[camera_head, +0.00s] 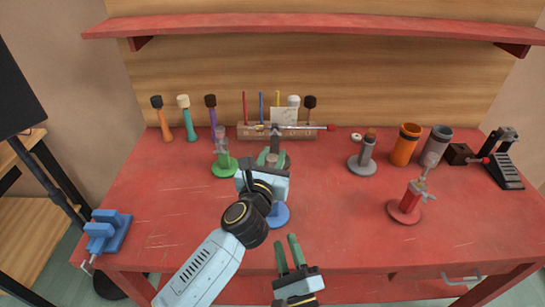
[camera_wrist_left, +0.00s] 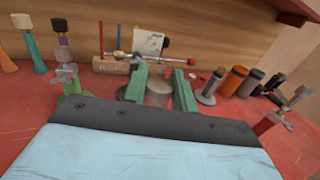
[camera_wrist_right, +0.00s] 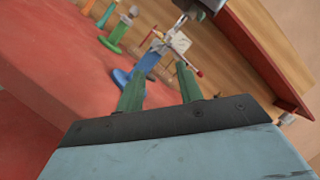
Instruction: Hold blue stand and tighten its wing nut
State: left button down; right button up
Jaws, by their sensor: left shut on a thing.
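The blue stand stands upright on the red table. Its round blue base (camera_head: 279,215) shows below my left gripper (camera_head: 273,160) in the head view. The right wrist view shows its blue column (camera_wrist_right: 149,62) and grey upper part. My left gripper is shut on the upper part of the blue stand, but its own body hides much of the grip. The wing nut is too small to make out. My right gripper (camera_head: 288,242) is open and empty, in front of the stand and lower in the head view. Its green fingers (camera_wrist_right: 160,90) are apart.
A green stand (camera_head: 224,165) is left of the blue one. A red stand (camera_head: 408,205) is on the right. Mallets, a wooden rack (camera_head: 250,131), a grey stand (camera_head: 363,160), orange cup (camera_head: 404,146) and pedal (camera_head: 506,165) line the back. A blue vise (camera_head: 106,232) is at left.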

aim_at(274, 205)
jog(key=shift+c, duration=0.9)
jog(key=n, duration=0.1)
jog(key=n+h, duration=0.1)
jog(key=r+n, duration=0.1)
jog(key=shift+s+a+n+h, duration=0.3)
jog(key=shift+a+n+h, duration=0.05)
jog(key=shift+n+h, duration=0.05)
jog(key=w+r+n+h, duration=0.1)
jog(key=w+n, duration=0.2)
jog(key=n, duration=0.1)
jog(key=w+a+n+g, duration=0.1)
jog(key=w+n, duration=0.2)
jog(key=n, duration=0.2)
jog(key=w+a+r+n+g+h, duration=0.1)
jog(key=w+n, duration=0.3)
jog(key=shift+w+r+n+h, duration=0.1)
jog(key=shift+r+n+h, duration=0.2)
jog(key=shift+c, duration=0.2)
grip_shut()
